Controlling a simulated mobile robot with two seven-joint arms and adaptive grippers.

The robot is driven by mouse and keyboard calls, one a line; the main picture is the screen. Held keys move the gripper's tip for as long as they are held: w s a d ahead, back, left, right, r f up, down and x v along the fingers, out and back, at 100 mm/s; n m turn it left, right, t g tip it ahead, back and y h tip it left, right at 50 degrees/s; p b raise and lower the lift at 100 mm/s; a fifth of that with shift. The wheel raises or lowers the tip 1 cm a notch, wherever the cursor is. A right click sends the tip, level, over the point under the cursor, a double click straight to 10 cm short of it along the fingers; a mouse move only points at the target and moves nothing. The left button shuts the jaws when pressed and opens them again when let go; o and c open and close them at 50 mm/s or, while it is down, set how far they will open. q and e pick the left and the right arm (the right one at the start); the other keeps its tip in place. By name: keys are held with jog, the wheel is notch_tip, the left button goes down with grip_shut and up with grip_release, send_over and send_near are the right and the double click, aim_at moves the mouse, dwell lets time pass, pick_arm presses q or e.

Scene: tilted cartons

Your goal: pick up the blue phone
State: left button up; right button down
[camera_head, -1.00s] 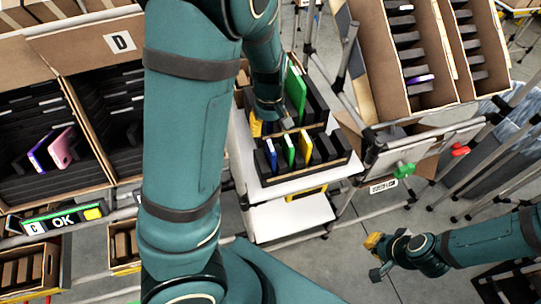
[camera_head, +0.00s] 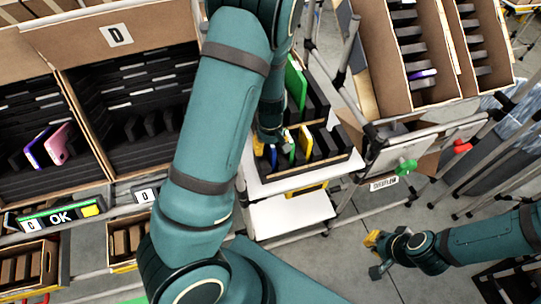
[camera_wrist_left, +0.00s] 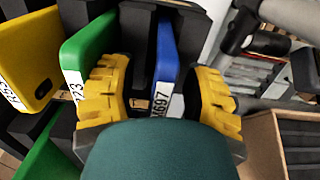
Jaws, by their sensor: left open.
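The blue phone (camera_wrist_left: 166,50) stands upright in a slot of a dark rack, with a white label on its near edge. In the left wrist view it lies between the yellow fingers of my left gripper (camera_wrist_left: 158,95), which is open, one finger on each side. My right gripper (camera_head: 376,256) is over the floor at the lower right, away from the cartons.
A green phone (camera_wrist_left: 88,50) stands close beside the left finger, with a yellow phone (camera_wrist_left: 28,65) further left. A taller green item (camera_head: 296,85) stands in the carton behind. A purple phone (camera_head: 37,150) and a pink phone (camera_head: 57,143) are in the left carton.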

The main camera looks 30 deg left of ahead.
pick_arm(q)
jog(key=shift+o, duration=0.2)
grip_shut()
